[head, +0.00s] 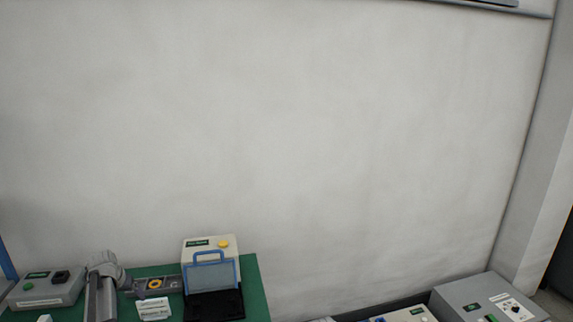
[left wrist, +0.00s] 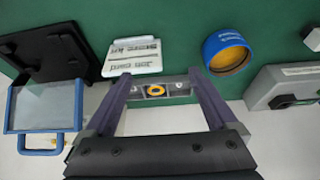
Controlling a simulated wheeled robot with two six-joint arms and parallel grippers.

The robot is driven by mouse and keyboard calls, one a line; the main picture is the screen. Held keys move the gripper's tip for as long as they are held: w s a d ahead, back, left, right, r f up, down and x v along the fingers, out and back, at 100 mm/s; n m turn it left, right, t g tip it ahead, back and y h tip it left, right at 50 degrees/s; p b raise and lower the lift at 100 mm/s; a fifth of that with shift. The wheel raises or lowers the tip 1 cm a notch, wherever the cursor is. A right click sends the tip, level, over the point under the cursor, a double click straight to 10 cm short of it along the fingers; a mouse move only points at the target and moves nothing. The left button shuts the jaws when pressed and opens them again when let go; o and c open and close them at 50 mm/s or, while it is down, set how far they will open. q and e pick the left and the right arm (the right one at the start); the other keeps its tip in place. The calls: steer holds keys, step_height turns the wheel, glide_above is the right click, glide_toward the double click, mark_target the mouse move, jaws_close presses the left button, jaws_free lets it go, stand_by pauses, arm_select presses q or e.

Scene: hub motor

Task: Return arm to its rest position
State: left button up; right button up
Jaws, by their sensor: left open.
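My left arm (head: 102,268) stands over the left part of the green table in the head view, pale grey and pointing down. My left gripper (left wrist: 158,78) shows in the left wrist view with its two dark purple fingers spread apart. A grey bar with a yellow ring (left wrist: 155,90) shows in the gap between the fingers, and I cannot tell whether they touch it. The same bar with the yellow ring (head: 155,284) lies right of my arm in the head view. My right gripper is not in view.
A blue-rimmed round part (left wrist: 227,52) and a white job card (left wrist: 133,55) lie on the green mat (left wrist: 190,25). A box with a blue-framed clear lid (head: 211,270) stands right of my arm. A grey box with a green button (head: 45,288) is at left. Grey boxes (head: 485,300) stand lower right.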

arm_select(q)
steer(key=s+d+f+m+g+h, duration=0.1)
steer(key=s+d+m+g, duration=0.2)
steer(key=d, duration=2.5)
steer(key=s+d+m+g+y, duration=0.1)
steer(key=s+d+m, duration=0.3)
steer(key=s+d, duration=1.6)
steer(key=shift+s+d+f+g, duration=0.3)
steer(key=shift+s+d, duration=0.1)
steer(key=shift+d, duration=0.8)
